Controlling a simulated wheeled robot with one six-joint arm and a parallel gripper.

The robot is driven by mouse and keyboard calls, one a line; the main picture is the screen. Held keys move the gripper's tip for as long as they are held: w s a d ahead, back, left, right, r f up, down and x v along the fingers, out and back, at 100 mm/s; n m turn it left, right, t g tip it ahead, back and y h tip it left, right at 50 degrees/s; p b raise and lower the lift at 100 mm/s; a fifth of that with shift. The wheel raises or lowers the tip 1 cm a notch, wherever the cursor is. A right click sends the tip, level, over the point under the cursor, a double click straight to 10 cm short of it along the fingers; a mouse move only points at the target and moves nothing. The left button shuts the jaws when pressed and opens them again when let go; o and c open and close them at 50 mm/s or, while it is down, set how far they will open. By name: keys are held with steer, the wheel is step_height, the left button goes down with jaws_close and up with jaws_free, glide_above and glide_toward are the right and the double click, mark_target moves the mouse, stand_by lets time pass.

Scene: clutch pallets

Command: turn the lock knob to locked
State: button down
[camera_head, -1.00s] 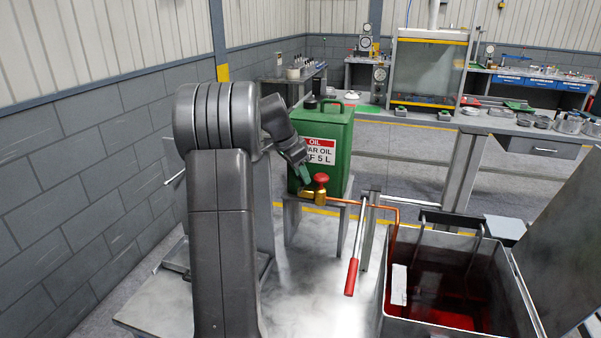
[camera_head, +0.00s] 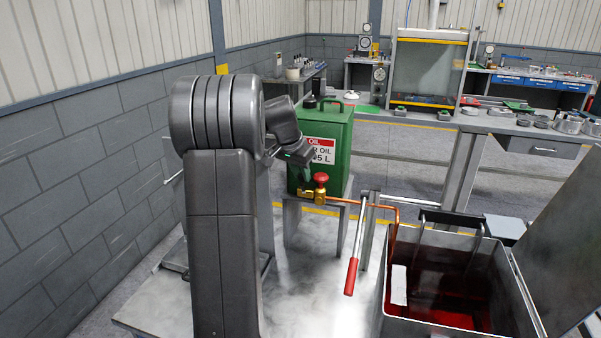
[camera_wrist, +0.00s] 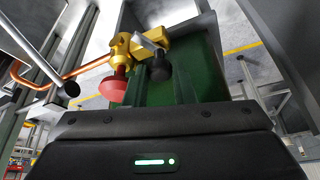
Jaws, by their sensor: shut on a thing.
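The brass valve (camera_head: 317,195) with its red knob (camera_head: 321,177) sits in front of the green oil can (camera_head: 340,125). In the wrist view the valve (camera_wrist: 124,45) is at upper middle, its red knob (camera_wrist: 113,88) pointing down in the picture. In the head view my gripper (camera_head: 303,157) is before the can's label, and the black knob is not distinguishable.
A copper pipe (camera_head: 380,205) runs right from the valve to an open metal tank (camera_head: 510,285) with red liquid. A red-handled lever (camera_head: 352,270) slants in front of it. A bench (camera_head: 510,127) with parts stands behind. The pale tabletop (camera_head: 305,285) is clear.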

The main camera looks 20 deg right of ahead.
steer(key=n+t+y+p, duration=0.1)
steer(key=n, duration=0.2)
steer(key=n+p, duration=0.1)
steer(key=n, duration=0.2)
steer(key=shift+s+d+r+t+y, duration=0.15)
steer(key=shift+t+y, duration=0.25)
steer(key=n+y, duration=0.1)
steer(key=n, duration=0.1)
steer(key=n+y+p, duration=0.1)
steer(key=n, duration=0.2)
steer(key=shift+d, duration=0.1)
steer(key=shift+n, duration=0.4)
steer(key=c, duration=1.2)
jaws_free()
steer(key=shift+c, duration=0.2)
steer(key=b+v, duration=0.1)
steer(key=v, duration=1.2)
steer(key=shift+s+r, duration=0.25)
steer(key=shift+s, duration=0.1)
steer(key=shift+d+f, duration=0.1)
